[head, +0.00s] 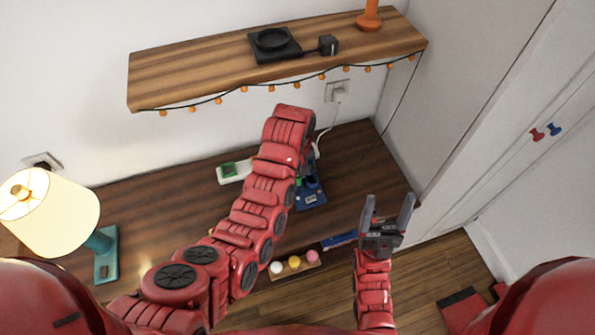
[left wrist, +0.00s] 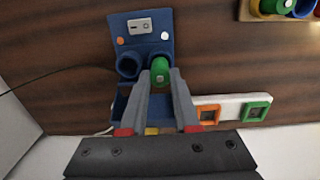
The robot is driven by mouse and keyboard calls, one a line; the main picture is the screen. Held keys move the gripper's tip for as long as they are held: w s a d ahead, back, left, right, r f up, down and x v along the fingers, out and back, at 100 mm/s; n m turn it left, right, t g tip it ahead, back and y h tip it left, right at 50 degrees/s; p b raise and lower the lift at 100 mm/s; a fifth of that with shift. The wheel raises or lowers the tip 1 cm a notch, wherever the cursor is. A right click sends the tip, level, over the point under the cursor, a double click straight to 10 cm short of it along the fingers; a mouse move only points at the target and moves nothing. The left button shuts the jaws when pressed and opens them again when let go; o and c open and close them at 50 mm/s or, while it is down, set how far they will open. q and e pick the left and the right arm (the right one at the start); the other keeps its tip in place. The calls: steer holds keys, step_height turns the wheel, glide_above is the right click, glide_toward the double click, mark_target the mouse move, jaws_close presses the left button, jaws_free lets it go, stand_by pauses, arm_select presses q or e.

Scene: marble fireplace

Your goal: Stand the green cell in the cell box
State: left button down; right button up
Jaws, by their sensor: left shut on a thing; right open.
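The blue cell box (left wrist: 143,33) lies on the wooden desk, with a pale switch plate and two round wells. The left well (left wrist: 128,67) looks empty. The green cell (left wrist: 160,75) is between the fingertips of my left gripper (left wrist: 160,84), which is shut on it. The cell is at the right well; I cannot tell how deep it sits, because the fingers hide its lower part. In the head view the box (head: 313,195) is partly hidden behind my left arm. My right gripper (head: 387,218) is open and empty, in front of the desk to the right.
A white strip with a green frame (head: 235,171) lies left of the box. A teal lamp (head: 104,250) stands at the left. A wooden shelf (head: 200,75) with hanging orange lights is above. A small tray with coloured balls (head: 294,262) is at the front edge.

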arm_select(q)
steer(key=shift+f+b, duration=0.85)
steer(key=shift+f, duration=0.55)
steer(key=c, duration=0.6)
jaws_free()
steer(key=shift+o, duration=0.2)
steer(key=shift+r, duration=0.1)
step_height(320, 180, up, 4)
steer(key=shift+w+f+p, duration=0.1)
steer(key=shift+p, duration=0.3)
step_height(320, 180, up, 14)
steer(key=p, duration=0.8)
steer(key=shift+f, duration=0.2)
